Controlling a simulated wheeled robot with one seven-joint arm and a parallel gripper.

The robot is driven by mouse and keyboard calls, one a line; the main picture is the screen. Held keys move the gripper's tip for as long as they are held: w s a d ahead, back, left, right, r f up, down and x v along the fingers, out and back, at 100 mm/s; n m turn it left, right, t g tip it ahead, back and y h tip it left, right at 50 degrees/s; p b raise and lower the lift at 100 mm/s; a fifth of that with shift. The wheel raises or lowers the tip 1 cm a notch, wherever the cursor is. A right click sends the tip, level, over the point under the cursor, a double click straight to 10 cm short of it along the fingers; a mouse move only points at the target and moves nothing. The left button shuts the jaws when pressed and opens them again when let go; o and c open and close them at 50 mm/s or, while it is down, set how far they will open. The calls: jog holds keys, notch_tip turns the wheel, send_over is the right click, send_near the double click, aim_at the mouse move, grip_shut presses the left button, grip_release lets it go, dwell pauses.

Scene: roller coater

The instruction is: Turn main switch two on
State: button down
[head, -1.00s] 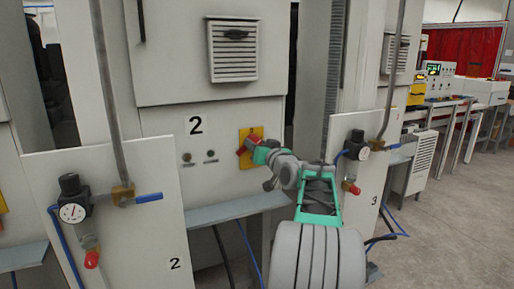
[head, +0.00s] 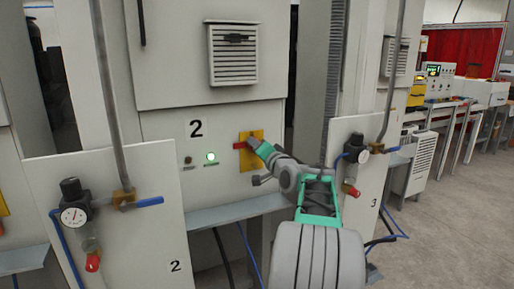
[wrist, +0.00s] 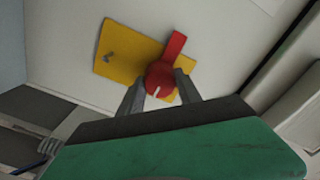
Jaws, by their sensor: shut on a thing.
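Main switch two is a red rotary handle (head: 239,146) on a yellow plate (head: 257,135), on the grey cabinet marked 2. The handle points left, level, in the head view. In the wrist view the red handle (wrist: 162,76) sits between my two fingers, on the yellow plate (wrist: 118,54). My gripper (wrist: 157,85) is shut on the round red hub of the handle. It also shows in the head view (head: 252,145), reaching in from the lower right. A small lamp (head: 211,157) left of the switch is lit bright green-white. A dark lamp (head: 188,160) beside it is unlit.
A panel marked 2 (head: 120,235) with a gauge and pipe stands in front at the left. A similar panel marked 3 (head: 365,180) stands right of my arm. A grey ledge (head: 235,208) runs below the switch. Open floor lies at the right.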

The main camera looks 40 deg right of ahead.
dwell(0.4)
jog(key=c, duration=0.8)
grip_release()
jog(key=shift+s, duration=0.1)
jog(key=b+v, duration=0.1)
jog(key=v, duration=0.6)
jog(key=shift+s+a, duration=0.15)
jog(key=shift+s, duration=0.15)
